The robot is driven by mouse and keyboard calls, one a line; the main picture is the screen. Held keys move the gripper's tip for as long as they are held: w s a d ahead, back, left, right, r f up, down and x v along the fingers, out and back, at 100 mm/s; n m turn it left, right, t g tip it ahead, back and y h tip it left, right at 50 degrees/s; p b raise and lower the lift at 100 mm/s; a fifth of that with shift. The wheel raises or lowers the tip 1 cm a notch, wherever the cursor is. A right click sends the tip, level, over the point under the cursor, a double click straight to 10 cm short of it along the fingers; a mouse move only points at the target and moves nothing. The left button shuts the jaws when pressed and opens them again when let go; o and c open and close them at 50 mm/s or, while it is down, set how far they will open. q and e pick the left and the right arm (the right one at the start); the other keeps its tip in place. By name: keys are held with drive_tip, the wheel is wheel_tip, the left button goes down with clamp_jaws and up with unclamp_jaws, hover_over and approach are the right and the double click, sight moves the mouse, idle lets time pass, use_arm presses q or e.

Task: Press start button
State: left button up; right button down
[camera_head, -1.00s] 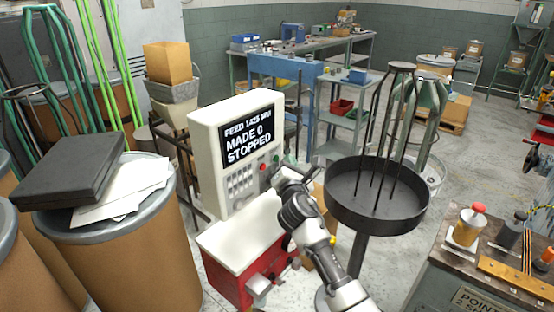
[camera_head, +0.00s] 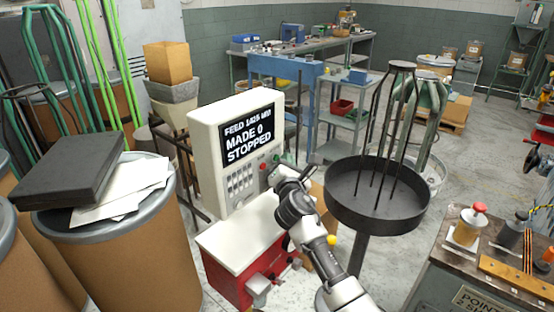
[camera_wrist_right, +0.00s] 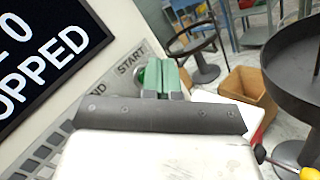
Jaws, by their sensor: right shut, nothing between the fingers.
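The coiler's control panel (camera_head: 205,160) is a cream box whose screen (camera_head: 248,137) reads "FEED", "MADE 0" and "STOPPED". A red button (camera_head: 263,166) sits low on its right side. In the right wrist view, a START label (camera_wrist_right: 131,63) is on the panel, and a green button (camera_wrist_right: 140,77) shows partly beside my fingers. My right gripper (camera_wrist_right: 158,75) is shut and empty, its green fingertips at the green button. Whether they touch it cannot be told. In the head view my right gripper (camera_head: 273,172) is at the panel's lower right edge. My left gripper is not in view.
A round dark tray (camera_head: 345,205) on a post, with upright rods, stands just right of my right arm. The red machine base (camera_head: 232,282) is below the panel. Brown drums (camera_head: 130,255) stand at left, and a bench (camera_head: 440,260) is at lower right.

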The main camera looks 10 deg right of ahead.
drive_tip(key=shift+w+a, duration=0.2)
drive_tip(key=shift+w, duration=0.05)
idle(0.7)
drive_tip(key=shift+d, duration=0.1)
drive_tip(key=shift+s+d+p, duration=0.35)
drive_tip(key=shift+s+d, duration=0.05)
drive_tip(key=shift+s, duration=0.2)
drive_tip(key=s+d+p, duration=0.1)
drive_tip(key=s, duration=0.1)
drive_tip(key=s+d+p, duration=0.2)
idle(0.5)
